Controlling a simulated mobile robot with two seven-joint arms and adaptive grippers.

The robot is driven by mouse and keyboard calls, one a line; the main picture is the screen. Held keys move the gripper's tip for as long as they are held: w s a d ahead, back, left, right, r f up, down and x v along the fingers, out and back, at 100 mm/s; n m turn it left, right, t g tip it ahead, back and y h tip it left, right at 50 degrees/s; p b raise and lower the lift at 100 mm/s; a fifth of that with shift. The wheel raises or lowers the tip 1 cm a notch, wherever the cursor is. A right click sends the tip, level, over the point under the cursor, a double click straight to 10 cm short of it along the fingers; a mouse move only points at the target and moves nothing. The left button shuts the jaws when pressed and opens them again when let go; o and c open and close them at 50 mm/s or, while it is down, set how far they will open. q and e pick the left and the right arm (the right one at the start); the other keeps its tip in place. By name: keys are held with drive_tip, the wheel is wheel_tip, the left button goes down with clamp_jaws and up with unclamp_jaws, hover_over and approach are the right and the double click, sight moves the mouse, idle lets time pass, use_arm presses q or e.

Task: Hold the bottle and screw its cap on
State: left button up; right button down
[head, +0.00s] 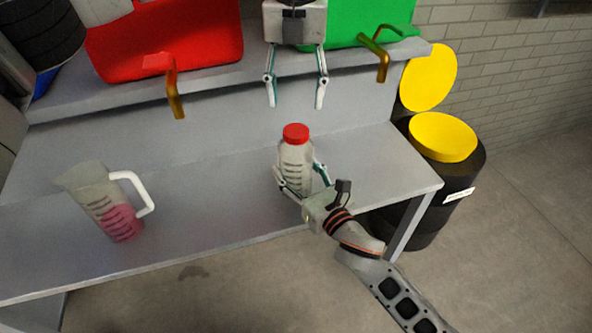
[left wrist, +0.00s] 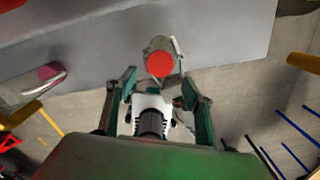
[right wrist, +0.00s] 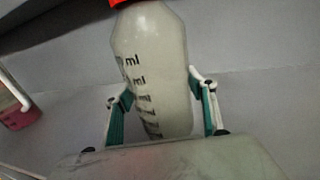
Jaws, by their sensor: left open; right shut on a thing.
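A pale bottle (head: 296,165) with dark volume marks stands upright on the grey workbench near its front edge. A red cap (head: 296,133) sits on its mouth; I cannot tell how tight it is. My right gripper (right wrist: 162,98) is shut around the bottle's body, one finger on each side. My left gripper (head: 296,104) is open and empty, pointing down above the cap and apart from it. In the left wrist view the cap (left wrist: 160,64) shows from above, just beyond and between the open fingers.
A jug (head: 100,200) with pink contents and a white handle stands on the bench (head: 220,200) at left. Above the bench is a shelf with a red bin (head: 165,45) and a green bin (head: 350,30). Brass spouts hang at the shelf edge. Black barrels with yellow lids (head: 442,137) stand right.

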sight(296, 130)
idle(0.4)
use_arm(q)
drive_tip(key=shift+f, duration=4)
drive_tip(key=c, duration=1.2)
drive_tip(key=shift+o, duration=0.2)
drive_tip(key=o, duration=1.3)
